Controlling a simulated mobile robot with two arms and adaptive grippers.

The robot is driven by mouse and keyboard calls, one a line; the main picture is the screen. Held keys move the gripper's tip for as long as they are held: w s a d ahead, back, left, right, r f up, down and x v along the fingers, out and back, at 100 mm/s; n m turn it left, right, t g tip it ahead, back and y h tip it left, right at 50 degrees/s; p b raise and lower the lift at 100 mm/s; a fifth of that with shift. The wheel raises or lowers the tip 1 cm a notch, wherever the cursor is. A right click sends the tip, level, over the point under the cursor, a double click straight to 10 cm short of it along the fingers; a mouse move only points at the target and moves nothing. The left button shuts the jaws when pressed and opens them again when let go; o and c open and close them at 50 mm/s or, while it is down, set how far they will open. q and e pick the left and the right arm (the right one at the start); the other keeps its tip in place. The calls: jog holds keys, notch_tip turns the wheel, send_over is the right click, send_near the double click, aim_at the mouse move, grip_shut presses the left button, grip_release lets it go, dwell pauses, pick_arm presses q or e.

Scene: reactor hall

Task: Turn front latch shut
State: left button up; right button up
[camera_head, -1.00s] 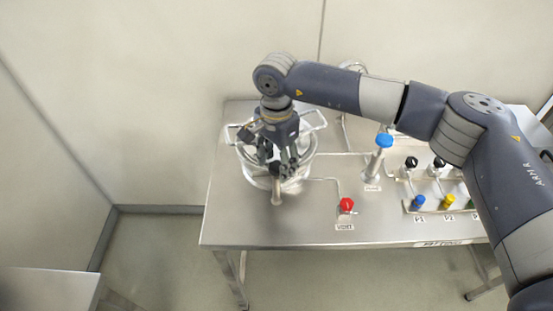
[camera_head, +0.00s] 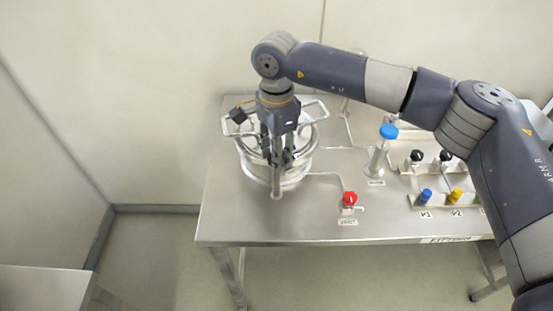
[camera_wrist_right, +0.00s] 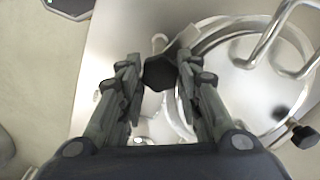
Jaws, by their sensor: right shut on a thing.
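The round steel vessel (camera_head: 303,167) stands at the left end of the bench, with its shiny lid (camera_wrist_right: 245,75) filling the right of the wrist view. The front latch sits at the vessel's front rim. Its dark knob (camera_wrist_right: 159,73) shows between my fingers in the wrist view, and a steel post (camera_head: 276,184) shows below the fingers in the head view. My right gripper (camera_head: 277,160) points down and is shut on the front latch; it also shows in the wrist view (camera_wrist_right: 158,82). The fingers hide much of the latch, so its exact angle is unclear. My left gripper is out of view.
Lid handles (camera_head: 313,106) rise beside my gripper. A red-knobbed valve (camera_head: 349,199), a blue-capped valve (camera_head: 388,133) and a row of coloured knobs (camera_head: 440,196) stand to the right. The steel bench (camera_head: 225,225) is bare at its front left corner.

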jog(key=m+b, duration=0.5)
jog(key=shift+f+m+b, duration=0.25)
jog(key=shift+m+b, duration=0.75)
jog(key=shift+m, duration=0.1)
jog(key=m+b, duration=0.2)
jog(key=m, duration=0.1)
jog(key=shift+r+m, duration=0.1)
jog(key=shift+m, duration=0.3)
jog(key=shift+r+m+b, duration=0.15)
jog(key=shift+m+b, duration=0.9)
jog(key=shift+m, duration=0.75)
jog(key=o, duration=1)
jog(key=shift+o, duration=0.2)
